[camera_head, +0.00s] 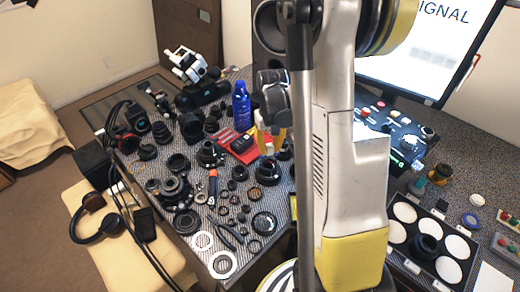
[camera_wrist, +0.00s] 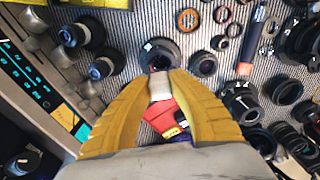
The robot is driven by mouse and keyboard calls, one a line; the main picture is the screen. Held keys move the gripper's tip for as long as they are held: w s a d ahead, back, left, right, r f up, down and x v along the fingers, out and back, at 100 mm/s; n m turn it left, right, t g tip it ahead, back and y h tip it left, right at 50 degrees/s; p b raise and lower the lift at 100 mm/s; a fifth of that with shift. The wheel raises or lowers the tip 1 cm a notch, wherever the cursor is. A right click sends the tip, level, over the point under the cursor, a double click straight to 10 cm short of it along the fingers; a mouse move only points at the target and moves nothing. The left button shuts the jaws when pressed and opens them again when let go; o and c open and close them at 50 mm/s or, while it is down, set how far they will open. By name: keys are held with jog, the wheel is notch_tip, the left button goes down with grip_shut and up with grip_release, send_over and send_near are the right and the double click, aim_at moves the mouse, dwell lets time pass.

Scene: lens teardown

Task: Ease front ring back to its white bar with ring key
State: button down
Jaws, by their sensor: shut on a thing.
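My gripper (camera_wrist: 160,88) is shut on a pale, blocky piece (camera_wrist: 160,86), which I take to be the ring key, held between its yellow fingertips. In the head view my gripper (camera_head: 270,142) hangs over the far middle of the bench. A black lens (camera_wrist: 160,54) lies just beyond the fingertips in the wrist view, with a small white mark on its upper left rim, perhaps the white bar. The key's far end overlaps the lens's near edge in the picture; I cannot tell whether they touch. In the head view a lens (camera_head: 268,172) sits just below the fingertips. The front ring cannot be made out separately.
A red tray (camera_head: 240,148) lies left of my gripper, with a blue bottle (camera_head: 241,106) behind it. Several black lens parts and rings crowd the bench. Another lens (camera_wrist: 203,64) stands close right of the nearest one. A microscope (camera_head: 190,66) stands at the back left.

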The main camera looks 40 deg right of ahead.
jog(key=shift+f+b, duration=0.7)
jog(key=shift+f, duration=0.5)
jog(key=shift+a+f+b, duration=0.1)
jog(key=shift+f+b, duration=0.8)
jog(key=shift+b, duration=0.1)
dwell(1.0)
jog(key=n+b, duration=0.1)
jog(key=n, duration=0.5)
jog(key=shift+r+p, duration=1.15)
jog(key=shift+r, duration=0.45)
jog(key=shift+r+p, duration=0.95)
jog(key=shift+r, duration=0.5)
